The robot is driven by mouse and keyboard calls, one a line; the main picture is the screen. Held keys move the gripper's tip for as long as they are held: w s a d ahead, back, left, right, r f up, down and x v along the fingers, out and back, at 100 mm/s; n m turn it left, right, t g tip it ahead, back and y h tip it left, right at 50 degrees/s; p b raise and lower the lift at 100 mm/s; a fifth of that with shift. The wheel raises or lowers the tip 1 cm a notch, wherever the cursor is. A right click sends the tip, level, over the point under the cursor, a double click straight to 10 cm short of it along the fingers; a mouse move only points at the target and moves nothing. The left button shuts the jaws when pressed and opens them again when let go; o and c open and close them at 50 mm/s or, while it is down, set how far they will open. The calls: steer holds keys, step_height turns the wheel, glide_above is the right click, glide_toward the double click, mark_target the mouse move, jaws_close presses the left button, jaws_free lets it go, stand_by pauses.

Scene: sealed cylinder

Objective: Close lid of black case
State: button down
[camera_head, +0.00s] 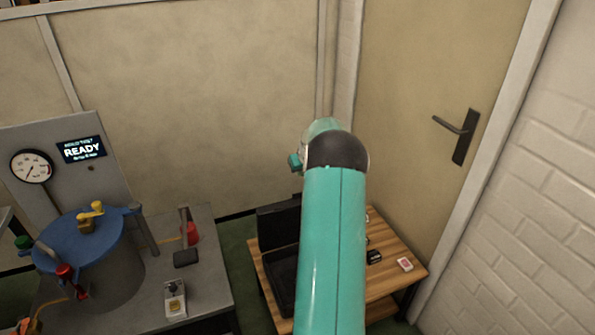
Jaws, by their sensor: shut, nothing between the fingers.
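The black case sits on the wooden table, left of my teal arm. Its lid (279,225) stands raised at the back, so the case is open. Its base (282,276) lies in front of the lid, and my arm covers the right part of both. My gripper does not show; only the upper links of my arm are in view, rising across the table.
The wooden table (385,278) also holds a small black item (374,257) and a red-and-white card-like item (405,264) at right. A grey bench (130,308) with a blue-lidded vessel (85,240) stands at left. A door (430,120) and a brick wall (535,200) bound the right.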

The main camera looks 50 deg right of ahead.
steer(key=shift+s+a+f, duration=0.1)
steer(key=shift+a+f, duration=0.05)
steer(key=shift+f, duration=0.85)
steer(key=shift+s+a+f, duration=0.1)
steer(key=shift+a+f, duration=0.05)
steer(key=shift+f, duration=0.85)
steer(key=shift+s+a+f, duration=0.1)
steer(key=shift+a+f, duration=0.05)
steer(key=shift+f, duration=0.85)
steer(key=shift+s, duration=0.1)
